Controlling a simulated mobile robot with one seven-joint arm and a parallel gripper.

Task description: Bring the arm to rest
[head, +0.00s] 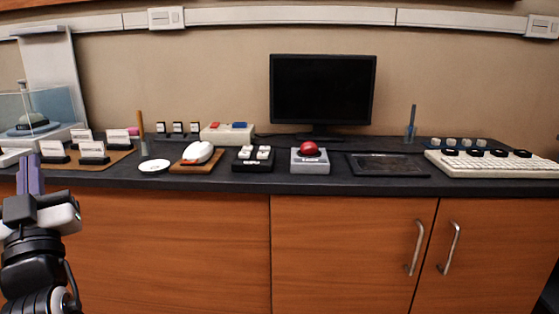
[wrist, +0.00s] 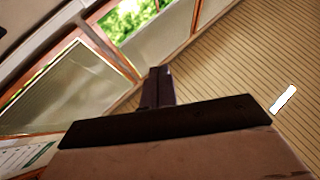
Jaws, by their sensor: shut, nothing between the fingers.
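My gripper (head: 30,174) is at the left of the head view, in front of the counter's left part, with its two fingers together and pointing up. Nothing shows between them. In the wrist view the closed fingers (wrist: 157,87) stand in the middle, against windows and a slatted surface. My arm comes up from the lower left corner of the head view.
The dark counter (head: 230,180) runs across above wooden cabinets (head: 340,240) with metal handles. It bears card stands, a white mouse (head: 197,153), a red button box (head: 310,160), a monitor (head: 322,90) and a keyboard (head: 490,163). Space before the cabinets right of my arm looks clear.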

